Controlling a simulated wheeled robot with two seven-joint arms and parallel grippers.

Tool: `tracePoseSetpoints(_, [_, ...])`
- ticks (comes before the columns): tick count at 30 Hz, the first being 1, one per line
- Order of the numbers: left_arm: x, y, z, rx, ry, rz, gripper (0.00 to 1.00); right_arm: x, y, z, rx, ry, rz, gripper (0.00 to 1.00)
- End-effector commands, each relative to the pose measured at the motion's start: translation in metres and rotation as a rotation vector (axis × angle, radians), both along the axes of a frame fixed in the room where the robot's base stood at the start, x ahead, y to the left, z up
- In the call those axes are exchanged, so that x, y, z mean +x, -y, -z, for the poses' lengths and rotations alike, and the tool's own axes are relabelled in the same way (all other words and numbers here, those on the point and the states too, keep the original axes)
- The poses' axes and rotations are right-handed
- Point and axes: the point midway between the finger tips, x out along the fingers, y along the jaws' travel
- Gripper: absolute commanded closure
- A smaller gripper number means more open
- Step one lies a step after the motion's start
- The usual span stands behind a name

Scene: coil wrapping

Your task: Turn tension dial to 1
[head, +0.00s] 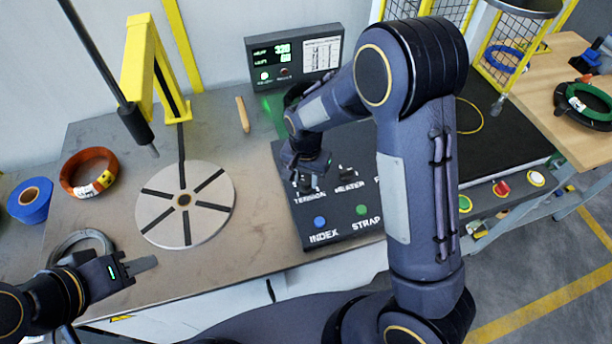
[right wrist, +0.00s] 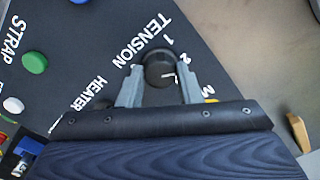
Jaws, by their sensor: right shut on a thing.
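The tension dial (right wrist: 158,70) is a round black knob on the dark control panel (head: 292,222), beside the white word TENSION and the numbers 1 and 2. A white mark shows on the knob's right side; which number it points to is hard to tell. My right gripper (right wrist: 159,86) has one finger on each side of the dial and is shut on it. In the head view my right gripper (head: 308,180) is over the panel and hides the dial. My left gripper (head: 140,265) is at the bench's front left, away from the panel; its finger gap is unclear.
The panel also has a blue INDEX button (head: 320,222) and a green STRAP button (head: 361,209). A display (head: 294,54) stands behind. A slotted disc (head: 215,205) and an orange coil (head: 72,187) lie to the left. My right arm covers the panel's right part.

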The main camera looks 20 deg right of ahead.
Motion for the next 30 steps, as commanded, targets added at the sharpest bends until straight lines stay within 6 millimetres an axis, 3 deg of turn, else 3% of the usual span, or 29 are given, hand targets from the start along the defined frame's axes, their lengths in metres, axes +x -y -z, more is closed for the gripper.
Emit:
tracePoseSetpoints(14, [0.000,0.000,0.009,0.000,0.000,0.000,0.64,0.000,0.000,0.001,0.001,0.001,-0.138,0.91])
tracePoseSetpoints(30, [0.000,0.000,0.033,0.000,0.000,0.000,0.64,0.000,0.000,0.001,0.001,0.002,-0.629,0.91])
